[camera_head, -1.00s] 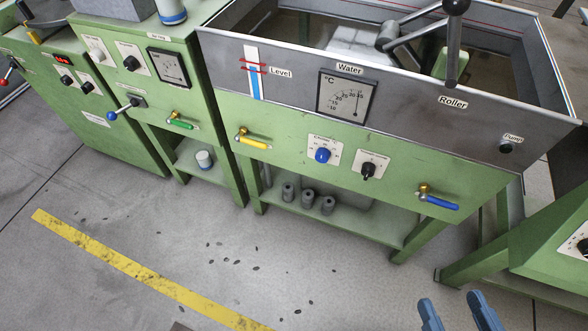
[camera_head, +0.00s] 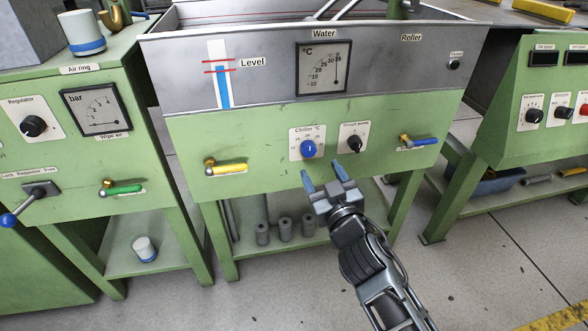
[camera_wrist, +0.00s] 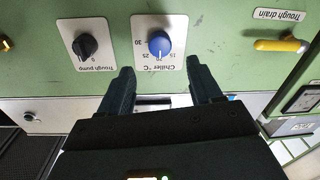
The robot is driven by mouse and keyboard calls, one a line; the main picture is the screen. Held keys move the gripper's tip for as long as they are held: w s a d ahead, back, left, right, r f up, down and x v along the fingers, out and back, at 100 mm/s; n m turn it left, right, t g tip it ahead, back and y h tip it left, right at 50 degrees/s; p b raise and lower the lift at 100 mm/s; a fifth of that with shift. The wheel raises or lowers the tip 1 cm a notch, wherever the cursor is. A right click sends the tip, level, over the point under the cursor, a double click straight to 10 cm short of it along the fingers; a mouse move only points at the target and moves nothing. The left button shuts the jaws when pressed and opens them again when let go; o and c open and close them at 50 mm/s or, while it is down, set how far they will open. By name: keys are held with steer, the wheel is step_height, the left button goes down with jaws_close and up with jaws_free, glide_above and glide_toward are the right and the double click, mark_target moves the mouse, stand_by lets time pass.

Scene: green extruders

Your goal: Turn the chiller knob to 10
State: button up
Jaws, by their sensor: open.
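The blue chiller knob (camera_head: 308,149) sits on a white plate labelled Chiller °C on the green trough front. It also shows upside down in the wrist view (camera_wrist: 158,44), with 15, 20, 25 and 30 readable around it; its exact setting is too small to read surely. My gripper (camera_head: 330,168) is open and empty, just in front of and below the knob and the trough pump knob. In the wrist view my gripper (camera_wrist: 160,66) has its two fingers spread, one on each side of the chiller plate's lower part in the picture, apart from the knob.
The black trough pump knob (camera_head: 354,143) is close to the right of the chiller knob. A yellow-handled valve (camera_head: 228,168) is at left and a blue-handled valve (camera_head: 420,142) at right. A water gauge (camera_head: 323,68) is above. Several grey cylinders (camera_head: 285,229) stand on the shelf below.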

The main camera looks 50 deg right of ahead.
mark_target(310, 151)
steer(key=p+x, duration=0.1)
steer(key=x, duration=0.6)
steer(key=shift+w+d, duration=0.1)
steer(key=shift+w, duration=0.1)
steer(key=c, duration=1)
